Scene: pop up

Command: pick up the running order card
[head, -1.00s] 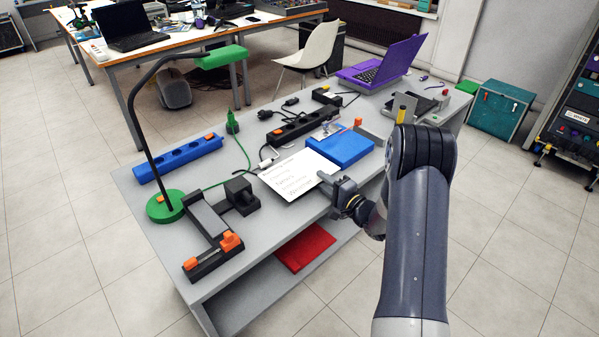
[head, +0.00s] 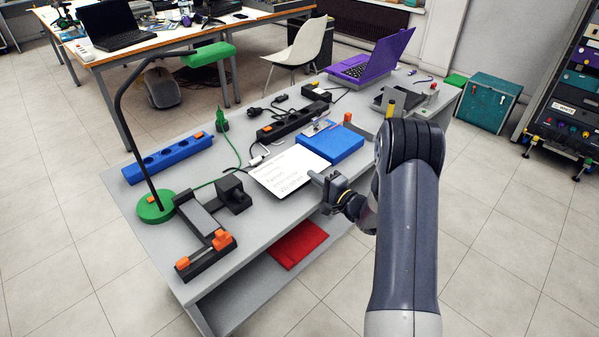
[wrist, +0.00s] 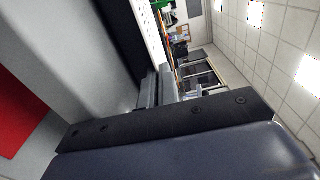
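The running order card (head: 284,173) is a white sheet with printed lines. It lies at the front edge of the grey table, left of a blue box (head: 334,143). My gripper (head: 318,177) is at the card's right front corner, level with the table edge. In the wrist view the card shows as a thin white strip (wrist: 150,35) that runs down to the grey fingers (wrist: 157,88). The fingers look close together around or beside the card's edge. Whether they are closed on it cannot be made out.
A red item (head: 298,245) lies on the lower shelf.

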